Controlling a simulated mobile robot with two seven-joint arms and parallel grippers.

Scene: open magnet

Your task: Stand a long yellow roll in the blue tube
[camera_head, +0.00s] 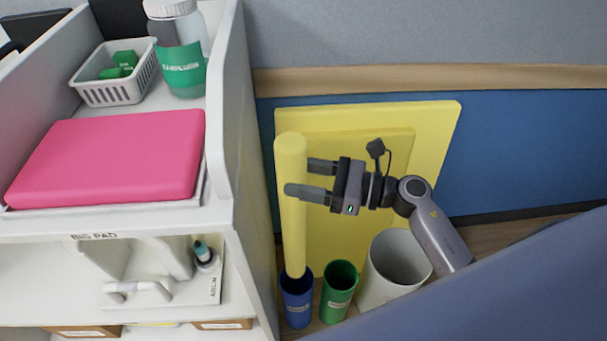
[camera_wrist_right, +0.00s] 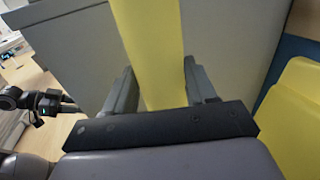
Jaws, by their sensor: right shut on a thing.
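A long yellow roll (camera_head: 291,205) stands nearly upright beside the white cabinet. My right gripper (camera_head: 298,178) is shut on its upper part, and the wrist view shows the roll (camera_wrist_right: 152,50) between the two fingers. The blue tube (camera_head: 298,305) stands on the floor beneath. The roll's lower end is at the tube's mouth; I cannot tell whether it is inside or just above the rim. What seems to be my left gripper (camera_wrist_right: 65,104) shows small at the left of the wrist view; its jaw state is unclear.
A green tube (camera_head: 338,295) and a wider white bin (camera_head: 392,270) stand right of the blue tube. Yellow boards (camera_head: 440,125) lean on the blue wall behind. The white cabinet (camera_head: 225,140), bearing a pink pad (camera_head: 110,155), a basket and a bottle, closes off the left.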

